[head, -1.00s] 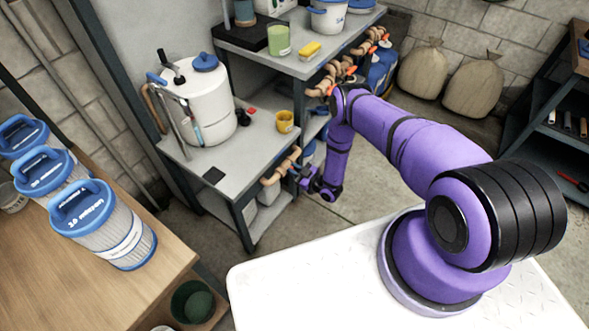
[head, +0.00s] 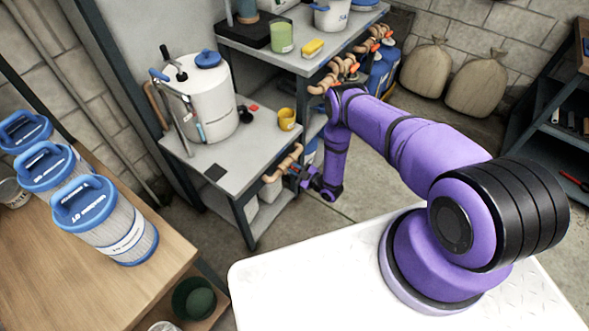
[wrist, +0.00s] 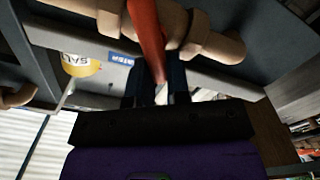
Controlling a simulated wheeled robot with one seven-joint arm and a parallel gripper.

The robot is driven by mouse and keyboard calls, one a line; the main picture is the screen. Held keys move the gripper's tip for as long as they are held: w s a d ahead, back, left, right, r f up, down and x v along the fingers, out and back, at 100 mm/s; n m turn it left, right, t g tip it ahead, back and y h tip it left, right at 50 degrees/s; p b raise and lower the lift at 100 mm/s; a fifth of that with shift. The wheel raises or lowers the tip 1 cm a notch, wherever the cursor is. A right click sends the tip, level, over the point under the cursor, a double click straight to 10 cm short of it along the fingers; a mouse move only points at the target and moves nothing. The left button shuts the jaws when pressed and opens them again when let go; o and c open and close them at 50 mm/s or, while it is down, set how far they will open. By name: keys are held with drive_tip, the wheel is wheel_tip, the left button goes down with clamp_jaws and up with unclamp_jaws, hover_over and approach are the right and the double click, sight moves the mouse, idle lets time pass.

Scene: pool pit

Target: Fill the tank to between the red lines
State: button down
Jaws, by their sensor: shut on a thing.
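The white tank (head: 206,97) with a blue cap stands on the grey bench at the left of the head view. A thin upright tube (head: 199,128) runs along its front; I cannot make out the red lines or the water level. A tan pipe (head: 285,163) runs along the bench's side edge below the top. In the wrist view, a red-orange valve lever (wrist: 147,35) comes off the tan pipe (wrist: 205,40) and runs down between my fingers. My gripper (wrist: 160,92) is shut on that lever; it shows small in the head view (head: 300,173). A blue "WATER" label (wrist: 121,58) is beside it.
A yellow cup (head: 287,119) stands near the bench edge. More tan pipes with orange-red handles (head: 350,68) line the bench behind. Blue-lidded filter cartridges (head: 112,225) stand on the wooden table at left.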

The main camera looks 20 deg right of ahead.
drive_tip(key=c, duration=1.1)
unclamp_jaws()
drive_tip(key=shift+s+d, duration=0.1)
drive_tip(key=v, duration=1)
drive_tip(key=shift+s+d, duration=0.15)
drive_tip(key=shift+s, duration=0.15)
